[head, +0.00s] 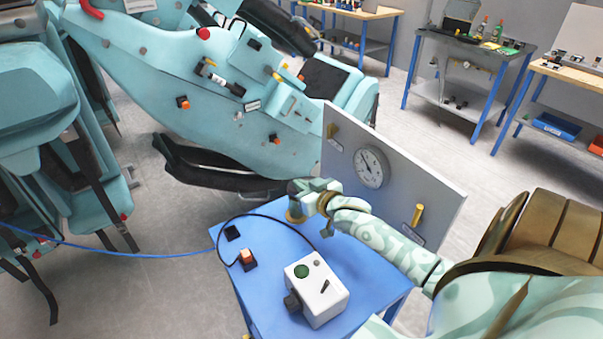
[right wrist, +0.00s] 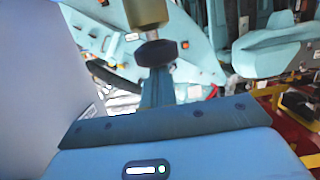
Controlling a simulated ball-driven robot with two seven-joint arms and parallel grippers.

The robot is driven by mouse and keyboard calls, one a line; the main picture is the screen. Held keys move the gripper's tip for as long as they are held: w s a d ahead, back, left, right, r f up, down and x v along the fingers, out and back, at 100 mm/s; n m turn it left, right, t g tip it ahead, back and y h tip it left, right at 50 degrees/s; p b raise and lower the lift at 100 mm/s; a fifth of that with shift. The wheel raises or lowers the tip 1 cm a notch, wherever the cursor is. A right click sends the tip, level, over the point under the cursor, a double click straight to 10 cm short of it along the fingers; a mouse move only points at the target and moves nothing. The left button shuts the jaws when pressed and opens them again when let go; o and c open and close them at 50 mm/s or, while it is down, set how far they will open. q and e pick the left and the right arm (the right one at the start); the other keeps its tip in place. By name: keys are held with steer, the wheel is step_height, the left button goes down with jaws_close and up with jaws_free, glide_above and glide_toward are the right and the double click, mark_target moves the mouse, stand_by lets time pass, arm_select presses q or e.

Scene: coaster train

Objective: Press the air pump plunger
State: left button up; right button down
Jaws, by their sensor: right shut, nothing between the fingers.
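The air pump shows in the right wrist view as a brass cylinder (right wrist: 148,12) with a black plunger knob (right wrist: 157,54). My right gripper (right wrist: 157,76) is shut and empty, its fingertips right at the knob; I cannot tell whether they touch it. In the head view my right gripper (head: 298,192) is over the far edge of the blue table, just above a brass part (head: 294,217) that looks like the pump. The gripper hides the plunger there. My left gripper is not in view.
On the blue table (head: 270,285) stand a white box (head: 317,290) with a green button and a small orange-lit switch (head: 247,256). A grey panel (head: 430,180) with a round gauge (head: 371,167) rises behind my arm. The teal coaster car (head: 190,90) is beyond.

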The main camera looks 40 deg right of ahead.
steer(key=shift+s+f, duration=0.1)
steer(key=shift+f, duration=0.45)
step_height(320, 180, up, 6)
steer(key=p, duration=0.5)
steer(key=shift+f+p, duration=0.25)
steer(key=shift+p, duration=0.15)
steer(key=f+v, duration=0.1)
steer(key=v, duration=0.8)
steer(key=shift+s, duration=0.4)
steer(key=shift+a+r, duration=0.1)
steer(key=shift+r, duration=0.05)
